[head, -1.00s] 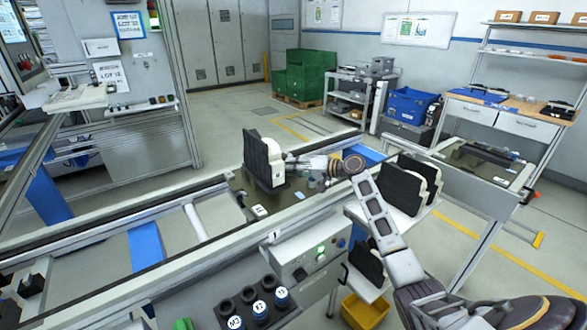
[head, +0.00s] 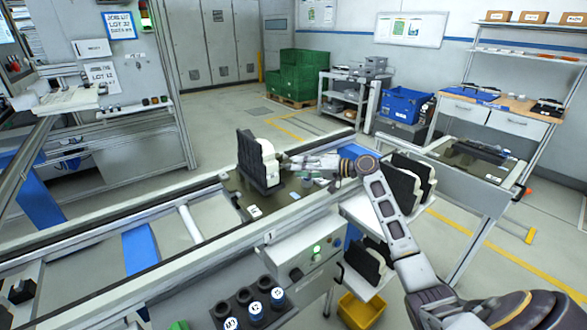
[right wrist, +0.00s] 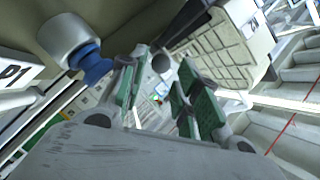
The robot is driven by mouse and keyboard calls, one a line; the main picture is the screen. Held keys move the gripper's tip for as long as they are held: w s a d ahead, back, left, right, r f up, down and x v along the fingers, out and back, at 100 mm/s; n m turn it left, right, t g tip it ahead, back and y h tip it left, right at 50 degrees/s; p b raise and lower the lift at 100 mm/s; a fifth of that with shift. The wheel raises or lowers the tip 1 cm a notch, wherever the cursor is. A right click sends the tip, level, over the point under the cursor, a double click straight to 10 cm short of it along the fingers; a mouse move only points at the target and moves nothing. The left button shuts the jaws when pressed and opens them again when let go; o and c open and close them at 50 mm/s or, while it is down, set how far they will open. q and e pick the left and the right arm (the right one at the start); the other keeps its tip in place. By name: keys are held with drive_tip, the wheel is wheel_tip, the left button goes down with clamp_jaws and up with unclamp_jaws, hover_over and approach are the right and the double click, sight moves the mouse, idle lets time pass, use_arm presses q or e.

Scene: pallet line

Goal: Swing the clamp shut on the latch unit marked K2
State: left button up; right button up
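A black and cream block-like unit (head: 264,163) stands upright on a dark pallet (head: 234,186) on the conveyor in the head view. My right gripper (head: 284,162) is at the unit's right side; contact cannot be told from the head view. In the right wrist view my right gripper (right wrist: 162,100) has its green-padded fingers apart. A small grey round end (right wrist: 161,63) shows near the fingertips, and a cream ribbed body (right wrist: 225,45) lies beyond them, upper right. My left gripper is out of view.
More black and cream units (head: 408,185) stand on a side shelf. Labelled bottles (head: 256,313) sit in a front rack.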

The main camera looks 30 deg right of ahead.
drive_tip(key=v, duration=0.6)
drive_tip(key=shift+s, duration=0.25)
drive_tip(key=shift+d, duration=0.15)
